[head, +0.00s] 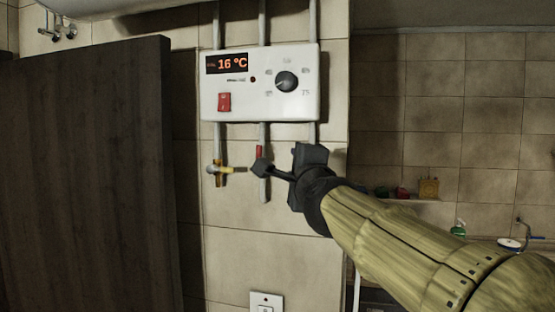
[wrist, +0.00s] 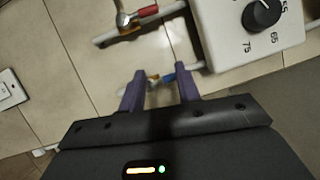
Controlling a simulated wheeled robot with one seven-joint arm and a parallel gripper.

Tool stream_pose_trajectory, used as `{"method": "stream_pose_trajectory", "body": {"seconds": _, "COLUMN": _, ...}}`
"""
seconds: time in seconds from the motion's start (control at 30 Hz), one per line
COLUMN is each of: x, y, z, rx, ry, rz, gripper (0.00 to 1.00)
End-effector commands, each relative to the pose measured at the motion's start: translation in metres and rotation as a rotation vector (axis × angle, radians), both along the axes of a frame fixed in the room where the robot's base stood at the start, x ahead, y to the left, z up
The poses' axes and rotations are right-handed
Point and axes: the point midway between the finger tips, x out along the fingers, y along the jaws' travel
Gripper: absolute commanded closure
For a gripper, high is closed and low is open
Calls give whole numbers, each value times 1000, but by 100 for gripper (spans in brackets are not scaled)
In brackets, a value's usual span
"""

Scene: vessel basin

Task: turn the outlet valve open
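A white heater box (head: 262,85) hangs on the tiled wall. My gripper (wrist: 160,88) is open below the box. In the head view my gripper hides the lower right pipe. Which valve is the outlet cannot be told.
The box has a display reading 16 °C (head: 226,64), a red switch (head: 224,102) and a dial (head: 286,81). A dark panel (head: 85,180) stands at left. A shelf with small items (head: 428,188) is behind at right.

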Motion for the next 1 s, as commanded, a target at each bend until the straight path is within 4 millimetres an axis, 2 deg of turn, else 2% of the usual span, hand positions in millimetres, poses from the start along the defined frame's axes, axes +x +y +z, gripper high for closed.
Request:
{"method": "stream_pose_trajectory", "body": {"seconds": 0.23, "x": 6, "y": -8, "z": -25, "rx": -569, "ry": -144, "rz": -151, "gripper": 67}}
{"method": "stream_pose_trajectory", "body": {"seconds": 0.4, "x": 2, "y": 6, "z": -38, "rx": -1032, "ry": -313, "rz": -229, "gripper": 67}}
{"method": "stream_pose_trajectory", "body": {"seconds": 0.53, "x": -6, "y": 25, "z": -47, "rx": -1317, "ry": -455, "rz": -261, "gripper": 67}}
{"method": "stream_pose_trajectory", "body": {"seconds": 0.7, "x": -13, "y": 40, "z": -54, "rx": -1478, "ry": -556, "rz": -275, "gripper": 67}}
{"method": "stream_pose_trajectory", "body": {"seconds": 1.0, "x": -13, "y": 40, "z": -53, "rx": -1484, "ry": -561, "rz": -276, "gripper": 67}}
